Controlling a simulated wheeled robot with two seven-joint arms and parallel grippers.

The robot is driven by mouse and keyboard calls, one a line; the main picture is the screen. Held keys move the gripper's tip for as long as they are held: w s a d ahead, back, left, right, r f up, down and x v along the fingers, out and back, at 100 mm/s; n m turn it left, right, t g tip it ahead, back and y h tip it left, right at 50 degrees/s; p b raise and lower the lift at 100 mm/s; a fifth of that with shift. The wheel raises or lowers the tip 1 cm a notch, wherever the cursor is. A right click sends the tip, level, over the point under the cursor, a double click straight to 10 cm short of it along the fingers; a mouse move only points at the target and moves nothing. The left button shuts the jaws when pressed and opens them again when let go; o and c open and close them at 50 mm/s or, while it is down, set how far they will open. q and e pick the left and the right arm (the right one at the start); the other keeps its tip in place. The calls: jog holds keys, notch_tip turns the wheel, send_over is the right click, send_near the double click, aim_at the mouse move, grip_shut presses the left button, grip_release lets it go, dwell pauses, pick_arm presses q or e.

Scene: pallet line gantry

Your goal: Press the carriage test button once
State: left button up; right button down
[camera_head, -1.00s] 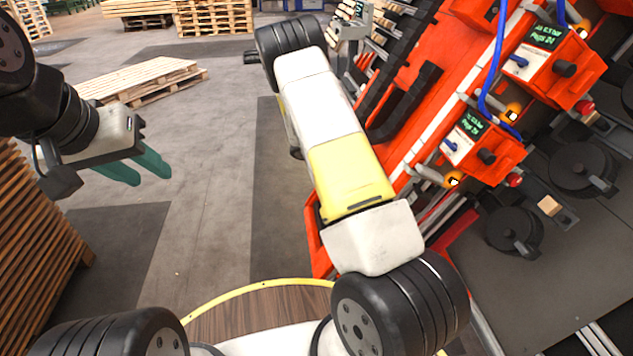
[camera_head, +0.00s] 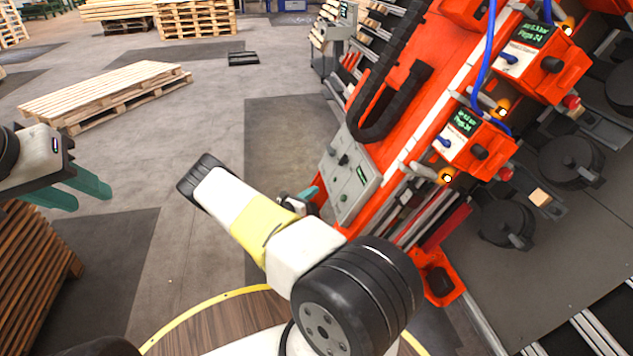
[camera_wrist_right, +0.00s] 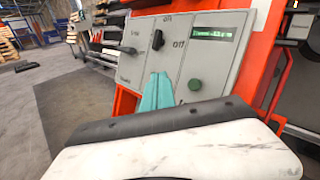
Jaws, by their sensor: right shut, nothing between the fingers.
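A grey control panel (camera_head: 347,200) is mounted on the red gantry; it also fills the upper middle of the right wrist view (camera_wrist_right: 207,62). It carries a black knob (camera_wrist_right: 157,40), a small dark button (camera_wrist_right: 132,51), a lit green display (camera_wrist_right: 213,33) and a round dark green button (camera_wrist_right: 195,84). The panel lettering is too small to read surely, so I cannot tell which is the carriage test button. My right gripper (camera_wrist_right: 156,92) is shut and empty, its teal fingertips in front of the panel, left of the green button. My left gripper (camera_head: 82,190) is open and empty, far left.
Red valve boxes (camera_head: 478,145) with blue hoses and orange lamps stand right of the panel. A black cable chain (camera_head: 385,105) runs above it. A wooden pallet (camera_head: 105,92) lies on the floor, and stacked pallets (camera_head: 35,265) stand at lower left.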

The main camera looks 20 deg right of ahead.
jog(key=s+d+f, duration=0.2)
jog(key=d+f, duration=0.2)
jog(key=d, duration=0.3)
jog(key=shift+d, duration=0.3)
jog(key=shift+d+f, duration=0.1)
dwell(2.1)
jog(key=shift+d+f, duration=0.15)
jog(key=shift+d, duration=0.1)
jog(key=shift+s+d+f, duration=0.15)
jog(key=shift+d+f, duration=0.1)
jog(key=shift+d, duration=0.2)
dwell(0.9)
jog(key=shift+a, duration=0.1)
jog(key=shift+a+r, duration=0.45)
jog(key=shift+a, duration=0.25)
jog(key=shift+w, duration=0.2)
jog(key=shift+w+a+r, duration=0.15)
jog(key=shift+a+r, duration=0.25)
jog(key=shift+a, duration=0.3)
jog(key=shift+w+a+r, duration=0.2)
jog(key=shift+a+r, duration=0.15)
jog(key=shift+a, duration=0.4)
jog(key=shift+w+a+r, duration=0.15)
jog(key=shift+a+r, duration=0.25)
jog(key=shift+a, duration=0.3)
